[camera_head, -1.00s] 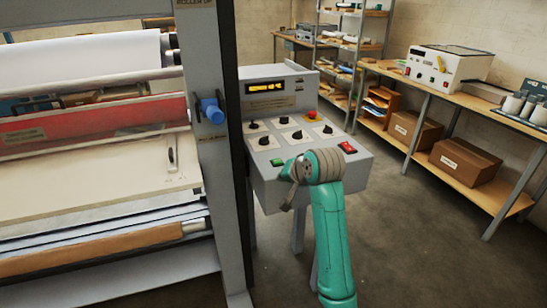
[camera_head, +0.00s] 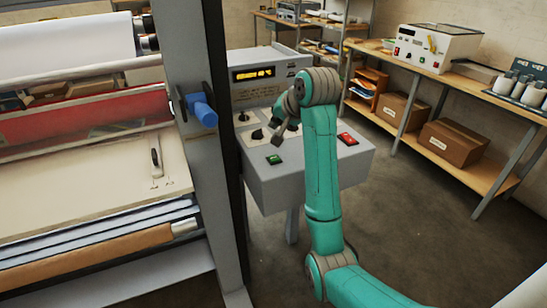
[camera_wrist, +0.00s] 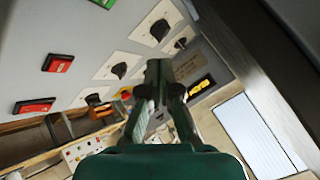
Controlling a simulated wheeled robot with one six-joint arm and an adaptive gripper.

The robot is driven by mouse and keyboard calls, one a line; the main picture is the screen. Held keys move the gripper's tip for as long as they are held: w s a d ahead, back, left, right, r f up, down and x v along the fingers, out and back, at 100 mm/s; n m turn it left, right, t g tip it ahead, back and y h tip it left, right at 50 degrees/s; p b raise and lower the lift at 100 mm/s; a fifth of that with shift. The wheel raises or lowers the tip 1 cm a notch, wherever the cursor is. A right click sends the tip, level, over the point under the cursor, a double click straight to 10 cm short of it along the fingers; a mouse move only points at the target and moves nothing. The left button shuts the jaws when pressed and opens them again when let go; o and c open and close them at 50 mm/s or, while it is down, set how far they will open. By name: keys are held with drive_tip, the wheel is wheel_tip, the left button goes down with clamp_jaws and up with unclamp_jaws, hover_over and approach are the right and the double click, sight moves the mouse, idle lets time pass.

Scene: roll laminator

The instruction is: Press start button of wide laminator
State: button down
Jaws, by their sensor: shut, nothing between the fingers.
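The wide laminator's grey control box (camera_head: 312,182) stands right of the machine's upright. On its front edge are a green button (camera_head: 275,160) at the left and a red switch (camera_head: 347,139) at the right. My gripper (camera_head: 278,139) is shut and empty, over the panel just behind the green button in the head view. In the wrist view my gripper (camera_wrist: 160,72) points toward the dials and display, apart from the green button. My arm hides part of the panel.
Black dials (camera_head: 257,134) and a lit yellow display (camera_head: 254,73) are on the control box. A blue handle (camera_head: 202,110) sticks out from the upright (camera_head: 195,60). A bench (camera_head: 465,82) with a smaller laminator (camera_head: 436,47) stands at right. The floor between is clear.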

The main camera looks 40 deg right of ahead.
sight(276, 158)
drive_tip(key=shift+f, duration=4.35)
drive_tip(key=shift+f, duration=0.1)
drive_tip(key=shift+f, duration=0.3)
drive_tip(key=shift+f, duration=0.5)
drive_tip(key=shift+r, duration=0.9)
drive_tip(key=shift+r, duration=2.5)
